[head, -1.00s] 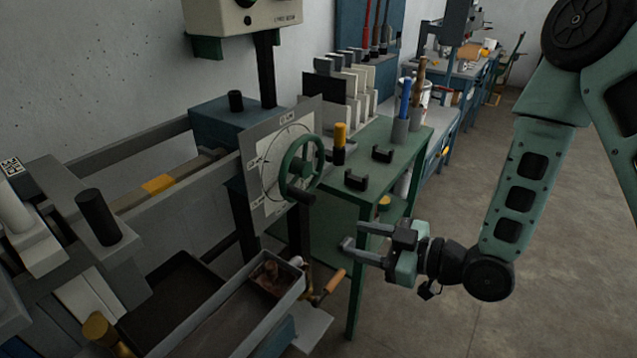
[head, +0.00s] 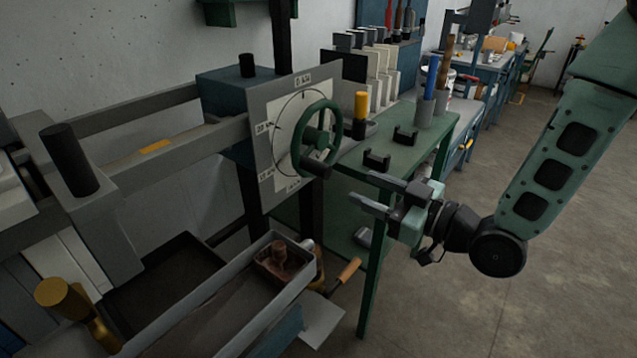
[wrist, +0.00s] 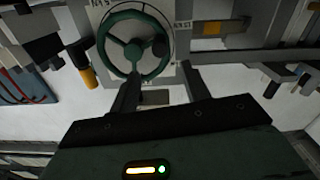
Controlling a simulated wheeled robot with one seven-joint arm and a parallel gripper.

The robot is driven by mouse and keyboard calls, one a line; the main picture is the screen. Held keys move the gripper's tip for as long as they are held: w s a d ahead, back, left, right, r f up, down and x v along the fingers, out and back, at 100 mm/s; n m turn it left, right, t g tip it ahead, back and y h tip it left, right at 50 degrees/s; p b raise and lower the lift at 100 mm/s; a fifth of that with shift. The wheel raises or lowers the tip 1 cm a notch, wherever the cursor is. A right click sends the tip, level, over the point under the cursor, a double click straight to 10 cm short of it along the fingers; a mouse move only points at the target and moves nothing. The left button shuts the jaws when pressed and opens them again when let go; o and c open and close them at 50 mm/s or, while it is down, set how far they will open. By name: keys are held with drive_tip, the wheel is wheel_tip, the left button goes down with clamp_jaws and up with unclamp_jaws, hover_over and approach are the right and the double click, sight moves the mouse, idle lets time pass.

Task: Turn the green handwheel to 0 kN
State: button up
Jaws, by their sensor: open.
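The green handwheel (head: 316,139) stands upright in front of a pale dial plate (head: 283,125) marked in kN, at the middle of the head view. A dark knob shows at the wheel's lower rim. In the wrist view the handwheel (wrist: 135,45) fills the upper middle, with its spokes and the dial plate behind it. My gripper (head: 372,192) is open and empty, to the right of and below the wheel, apart from it. In the wrist view its two fingers (wrist: 160,92) point toward the wheel's lower edge.
A green table (head: 422,150) behind my gripper carries black brackets, a yellow-topped cylinder (head: 361,108) and a blue-handled tool (head: 432,75). A grey trough (head: 225,305) and a wooden handle (head: 349,270) lie below the wheel. The floor at right is clear.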

sight(318, 168)
drive_tip(key=p+x, duration=0.2)
drive_tip(key=x, duration=1)
drive_tip(key=shift+p, duration=0.3)
clamp_jaws()
